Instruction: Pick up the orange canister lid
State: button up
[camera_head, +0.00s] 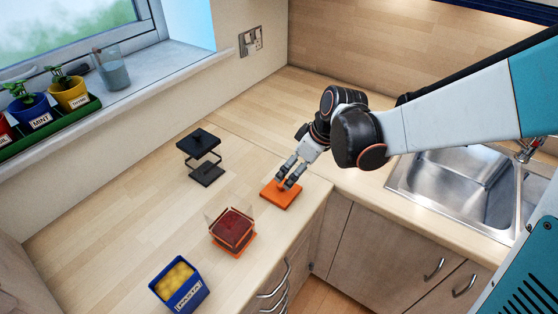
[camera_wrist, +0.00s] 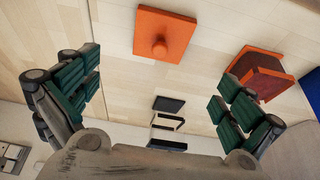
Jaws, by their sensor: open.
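The orange canister lid (camera_head: 274,198) is a flat square plate lying on the wooden counter near its front corner. In the wrist view the lid (camera_wrist: 176,27) shows a round orange knob on top. My gripper (camera_head: 287,184) is over the lid in the head view, pointing down at it. In the wrist view my gripper (camera_wrist: 158,92) is open, with its green-padded fingers wide apart and nothing between them. The lid lies ahead of the fingertips there. I cannot tell whether a finger touches it. An open clear canister with dark red contents (camera_head: 232,230) stands beside the lid on an orange base.
A black-lidded clear canister (camera_head: 201,157) stands farther back on the counter (camera_head: 130,205). A blue box with yellow contents (camera_head: 179,283) stands at the front left. The sink (camera_head: 450,182) is to the right. Potted herbs (camera_head: 40,108) and a glass (camera_head: 112,70) stand on the windowsill.

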aim_at(283, 188)
jog(key=b+x, duration=0.2)
jog(key=x, duration=0.5)
jog(key=b+x, duration=0.2)
jog(key=x, duration=0.3)
jog(key=shift+s+d+f, duration=0.1)
jog(key=shift+s+f, duration=0.05)
jog(key=shift+f, duration=0.1)
jog(key=shift+r, duration=0.1)
jog(key=c, duration=1)
